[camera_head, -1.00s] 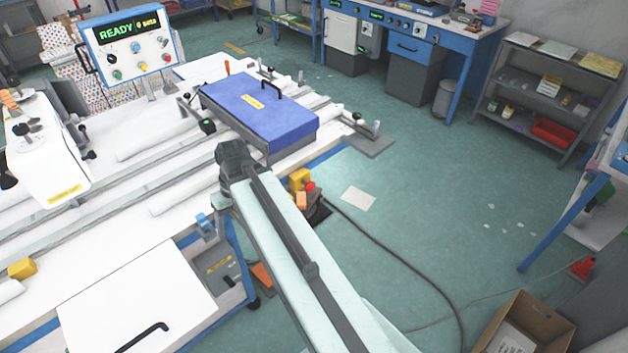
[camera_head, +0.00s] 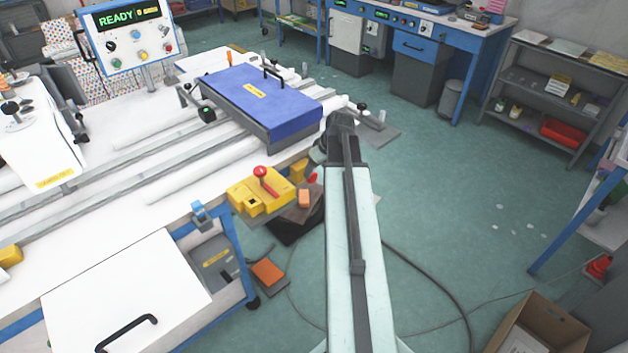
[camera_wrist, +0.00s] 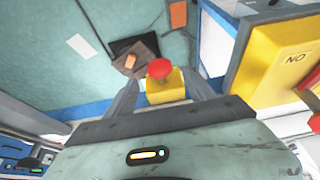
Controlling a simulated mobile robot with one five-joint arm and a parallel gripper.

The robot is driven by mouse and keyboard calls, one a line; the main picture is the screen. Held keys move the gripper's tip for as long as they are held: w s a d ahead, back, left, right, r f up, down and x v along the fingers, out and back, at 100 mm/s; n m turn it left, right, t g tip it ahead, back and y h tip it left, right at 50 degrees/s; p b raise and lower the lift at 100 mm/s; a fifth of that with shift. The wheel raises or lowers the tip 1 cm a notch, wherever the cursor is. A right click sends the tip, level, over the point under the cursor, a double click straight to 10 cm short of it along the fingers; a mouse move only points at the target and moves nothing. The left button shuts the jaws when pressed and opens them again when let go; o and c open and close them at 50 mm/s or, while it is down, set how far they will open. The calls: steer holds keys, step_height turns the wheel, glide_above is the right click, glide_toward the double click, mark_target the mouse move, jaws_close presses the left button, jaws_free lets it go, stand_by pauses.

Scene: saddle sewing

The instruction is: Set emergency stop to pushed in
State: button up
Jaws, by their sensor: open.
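The emergency stop is a red mushroom button (camera_wrist: 160,68) on a small yellow box (camera_wrist: 166,90), near the middle of the wrist view. In the head view the small yellow box (camera_head: 298,172) and the red button (camera_head: 312,178) show at the table's edge, partly hidden by my arm. My gripper (camera_wrist: 163,84) is open, its grey fingers on either side of the yellow box in the picture, with nothing held. I cannot tell whether the fingers touch the box, or how far the button is pressed. My arm mostly hides the gripper in the head view.
A larger yellow box (camera_head: 262,196) with a red-knobbed lever stands beside the stop on the table edge; it fills the right of the wrist view (camera_wrist: 275,65). A blue block (camera_head: 270,105) lies on the white machine table behind. A cable crosses the open green floor (camera_head: 440,220).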

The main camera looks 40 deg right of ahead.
mark_target(313, 175)
steer(key=b+x, duration=0.3)
steer(key=x, duration=0.2)
steer(key=shift+f+b, duration=0.25)
steer(key=shift+b, duration=0.15)
steer(key=shift+r, duration=0.1)
jaws_close()
steer(key=shift+w, duration=0.6)
jaws_free()
steer(key=shift+r, duration=0.15)
